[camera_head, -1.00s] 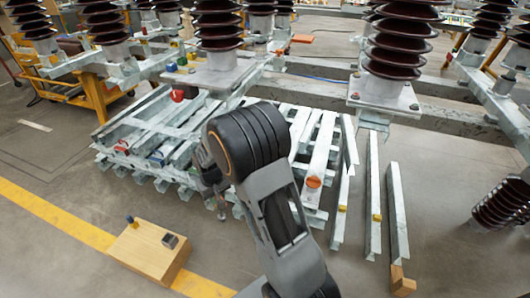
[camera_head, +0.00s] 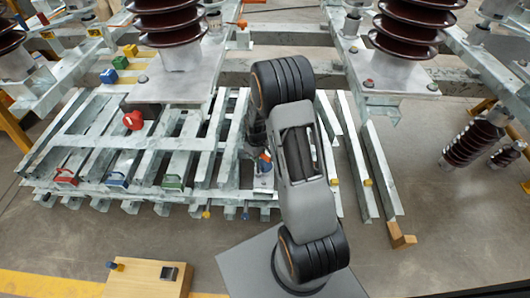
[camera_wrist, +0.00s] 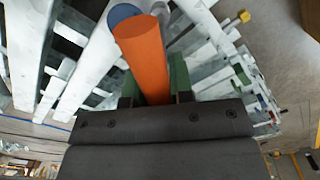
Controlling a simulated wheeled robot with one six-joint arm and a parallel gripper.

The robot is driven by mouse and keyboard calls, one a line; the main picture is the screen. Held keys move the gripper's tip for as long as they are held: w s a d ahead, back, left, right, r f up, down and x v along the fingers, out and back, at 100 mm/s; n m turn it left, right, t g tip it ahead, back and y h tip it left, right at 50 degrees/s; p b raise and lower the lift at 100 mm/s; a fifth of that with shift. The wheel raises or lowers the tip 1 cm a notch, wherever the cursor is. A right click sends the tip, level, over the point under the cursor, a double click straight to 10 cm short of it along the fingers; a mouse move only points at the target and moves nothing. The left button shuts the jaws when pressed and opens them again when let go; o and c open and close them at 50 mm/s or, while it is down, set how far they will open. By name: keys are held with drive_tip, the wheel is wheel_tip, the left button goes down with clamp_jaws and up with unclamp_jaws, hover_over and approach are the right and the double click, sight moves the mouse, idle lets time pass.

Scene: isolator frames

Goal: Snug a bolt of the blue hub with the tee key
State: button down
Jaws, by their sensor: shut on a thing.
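My gripper (camera_wrist: 153,82) is shut on an orange cylinder (camera_wrist: 141,45), which looks like the grip of the tee key. The cylinder stands out between the two green-faced fingers in the wrist view. A blue round part (camera_wrist: 123,13) shows just behind its far end; I cannot tell whether they touch. In the head view a small blue and orange patch (camera_head: 264,162) shows beside my arm, over the galvanized beams. My arm hides most of this spot. I cannot make out the hub's bolts or the key's tip.
Galvanized beams (camera_head: 88,142) lie stacked, with red (camera_head: 66,176), blue (camera_head: 116,180) and green (camera_head: 172,182) parts on their front. A wooden block (camera_head: 140,284) stands on the floor at lower left. Brown ribbed insulators (camera_head: 400,35) rise behind. Floor at right front is clear.

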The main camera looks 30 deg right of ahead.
wheel_tip(320, 180, down, 6)
drive_tip(key=d+n+b, duration=0.1)
drive_tip(key=d+b, duration=0.1)
drive_tip(key=shift+s+b, duration=0.25)
drive_tip(key=shift+b, duration=0.1)
drive_tip(key=shift+d+f+b, duration=0.1)
drive_tip(key=shift+f+b, duration=0.7)
drive_tip(key=shift+f, duration=0.25)
idle(0.9)
idle(0.5)
drive_tip(key=m, duration=1.9)
drive_tip(key=shift+p, duration=0.3)
drive_tip(key=shift+r, duration=0.15)
